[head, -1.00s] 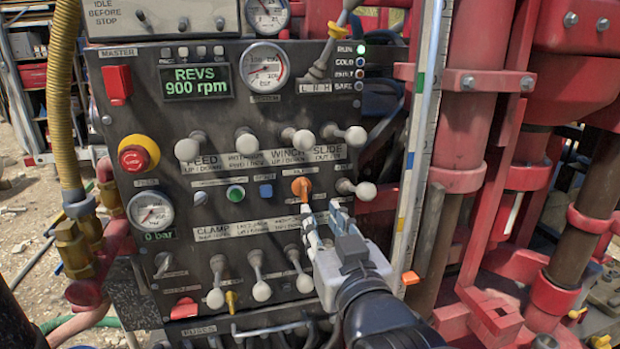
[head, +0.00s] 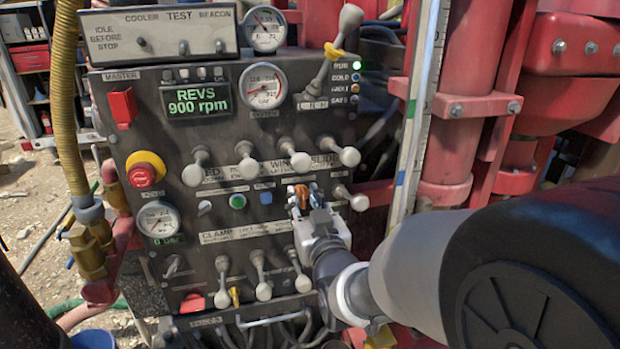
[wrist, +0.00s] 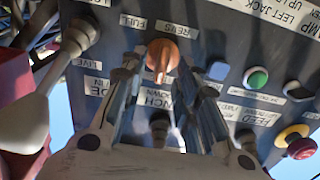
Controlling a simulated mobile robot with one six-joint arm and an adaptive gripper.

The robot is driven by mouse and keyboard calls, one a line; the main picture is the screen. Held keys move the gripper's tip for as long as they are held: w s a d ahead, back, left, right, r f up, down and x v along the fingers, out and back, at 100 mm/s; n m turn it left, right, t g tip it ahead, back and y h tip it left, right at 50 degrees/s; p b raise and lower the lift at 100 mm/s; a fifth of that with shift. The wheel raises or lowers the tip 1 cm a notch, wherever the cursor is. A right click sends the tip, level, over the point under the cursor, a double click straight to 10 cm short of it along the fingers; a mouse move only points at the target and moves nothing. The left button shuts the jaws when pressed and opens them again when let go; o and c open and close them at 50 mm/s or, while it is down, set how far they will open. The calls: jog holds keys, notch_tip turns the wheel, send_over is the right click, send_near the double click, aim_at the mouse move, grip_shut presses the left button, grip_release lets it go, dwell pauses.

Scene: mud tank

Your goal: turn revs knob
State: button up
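The revs knob (head: 303,195) is orange and sits on the right of the dark control panel. My gripper (head: 305,191) is at the knob in the head view and partly hides it. In the wrist view the knob (wrist: 162,57) shows beside the label REVS, between my two spread fingertips (wrist: 158,72). The gripper is open, with a gap between each finger and the knob. I cannot tell how deep the fingers reach around it. The green display (head: 197,98) reads REVS 900 rpm.
Several grey-tipped levers stick out above and below the knob; one lever (head: 350,197) stands close on its right. A green button (head: 237,200) and blue button (head: 266,197) lie to its left. A red emergency stop (head: 143,174) is farther left. Red pipework (head: 447,140) rises at right.

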jog(key=shift+w, duration=0.1)
jog(key=shift+c, duration=0.4)
grip_shut()
